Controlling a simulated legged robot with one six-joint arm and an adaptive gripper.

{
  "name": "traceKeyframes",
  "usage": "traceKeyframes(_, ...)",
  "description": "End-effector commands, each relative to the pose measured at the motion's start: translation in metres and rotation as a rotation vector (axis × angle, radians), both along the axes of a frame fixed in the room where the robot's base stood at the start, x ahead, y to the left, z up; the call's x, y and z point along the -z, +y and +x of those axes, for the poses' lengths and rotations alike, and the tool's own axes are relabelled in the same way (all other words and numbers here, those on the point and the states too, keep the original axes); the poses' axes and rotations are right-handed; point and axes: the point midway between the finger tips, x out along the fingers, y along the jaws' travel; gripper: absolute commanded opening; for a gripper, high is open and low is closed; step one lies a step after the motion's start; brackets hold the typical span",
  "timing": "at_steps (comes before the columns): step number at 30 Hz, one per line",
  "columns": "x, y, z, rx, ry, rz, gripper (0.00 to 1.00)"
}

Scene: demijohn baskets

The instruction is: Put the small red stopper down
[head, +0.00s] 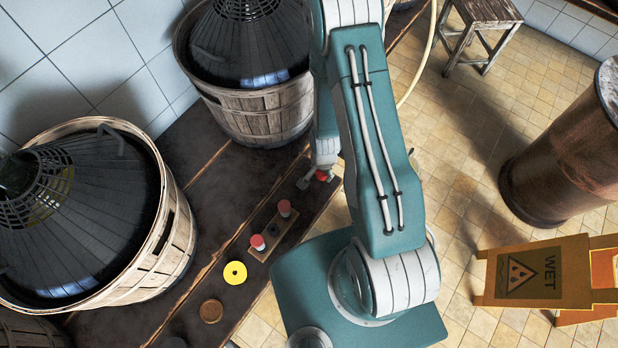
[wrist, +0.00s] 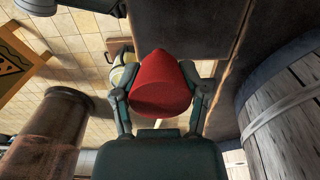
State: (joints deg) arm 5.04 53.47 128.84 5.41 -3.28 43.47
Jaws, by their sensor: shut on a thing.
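The small red stopper (wrist: 160,85) fills the middle of the wrist view, a rounded cone with its broad end toward the camera. My gripper (wrist: 158,92) is shut on it, one finger on each side. In the head view the red stopper (head: 323,176) is a small red patch at my gripper (head: 314,180), partly hidden by my arm. It is by the right edge of the dark wooden bench (head: 225,185). I cannot tell whether it touches the bench.
A small wooden rack (head: 270,232) holds two red-topped pieces. A yellow disc (head: 235,272) and a brown disc (head: 211,311) lie near it. Demijohn baskets (head: 170,250) (head: 260,110) stand on the bench. A wet-floor sign (head: 535,275) and brown drum (head: 560,150) stand right.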

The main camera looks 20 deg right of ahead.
Motion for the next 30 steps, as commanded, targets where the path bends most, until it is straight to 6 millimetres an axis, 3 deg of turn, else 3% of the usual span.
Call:
traceKeyframes(4,0.028,0.014,0.014,-0.001,0.005,0.000,0.11)
traceKeyframes(13,0.055,0.032,0.030,0.000,0.002,-0.002,0.11)
traceKeyframes(18,0.079,0.030,0.030,0.001,0.005,-0.002,0.11)
traceKeyframes(30,0.086,0.030,0.031,0.002,0.002,-0.002,0.11)
